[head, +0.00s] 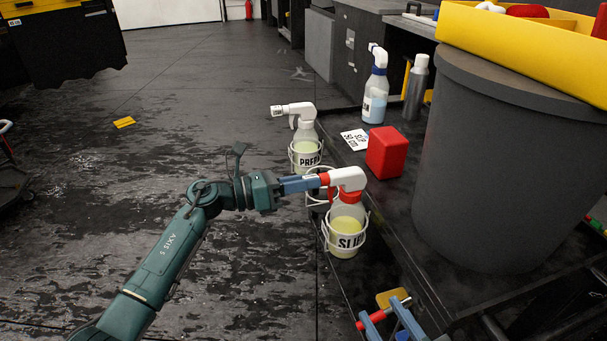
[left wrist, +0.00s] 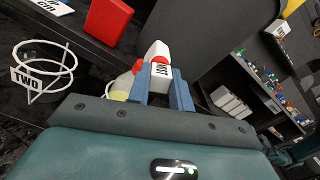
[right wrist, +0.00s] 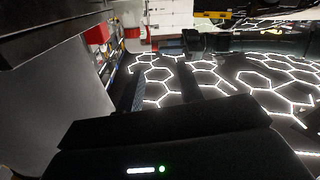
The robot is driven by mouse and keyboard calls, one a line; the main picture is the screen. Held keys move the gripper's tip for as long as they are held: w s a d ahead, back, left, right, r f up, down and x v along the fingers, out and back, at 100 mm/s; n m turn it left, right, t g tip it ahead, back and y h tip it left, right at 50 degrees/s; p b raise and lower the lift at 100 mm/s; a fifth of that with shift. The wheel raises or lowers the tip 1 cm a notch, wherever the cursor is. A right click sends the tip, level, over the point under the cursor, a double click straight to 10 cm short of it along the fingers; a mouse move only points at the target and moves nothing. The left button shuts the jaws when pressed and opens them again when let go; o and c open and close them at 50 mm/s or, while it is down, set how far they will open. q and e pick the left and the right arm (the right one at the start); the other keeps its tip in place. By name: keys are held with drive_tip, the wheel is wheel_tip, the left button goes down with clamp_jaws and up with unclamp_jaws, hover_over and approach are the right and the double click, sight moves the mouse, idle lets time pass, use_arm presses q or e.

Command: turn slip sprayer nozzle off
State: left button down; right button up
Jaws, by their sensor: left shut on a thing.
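The slip sprayer (head: 345,225) is a clear bottle of yellow-green liquid labelled SLIP, with a white and red spray head. It stands in a white wire ring holder on the side of the dark cart. My left gripper (head: 316,182) is shut on its nozzle (left wrist: 160,73) at the front of the head. In the left wrist view the nozzle's face reads MIST between the two blue fingers; the bottle is partly hidden behind them. My right gripper (right wrist: 165,88) is dark, open and empty, away from the sprayer.
A PREP sprayer (head: 306,150) hangs in another ring behind. An empty ring labelled TWO (left wrist: 42,72) shows in the left wrist view. A red block (head: 384,152), a blue-liquid sprayer (head: 375,98) and a large grey bin (head: 500,170) stand on the cart. The floor at left is open.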

use_arm(q)
drive_tip(key=n+p, duration=0.7)
drive_tip(key=n, duration=0.6)
drive_tip(key=shift+w+p, duration=0.1)
drive_tip(key=shift+p, duration=0.25)
use_arm(e)
drive_tip(key=r+m+g, duration=0.1)
drive_tip(key=s+d+r+m+g+h, duration=0.1)
drive_tip(key=d+r+g+h, duration=0.1)
drive_tip(key=shift+s+d+r+m, duration=0.1)
drive_tip(key=shift+s+r+m, duration=0.2)
drive_tip(key=shift+s+m, duration=0.1)
use_arm(q)
drive_tip(key=shift+f+n, duration=0.1)
drive_tip(key=shift+n, duration=0.2)
use_arm(e)
drive_tip(key=shift+d, duration=0.1)
use_arm(q)
drive_tip(key=c, duration=1.2)
unclamp_jaws()
drive_tip(key=shift+c, duration=0.2)
drive_tip(key=shift+a, duration=0.15)
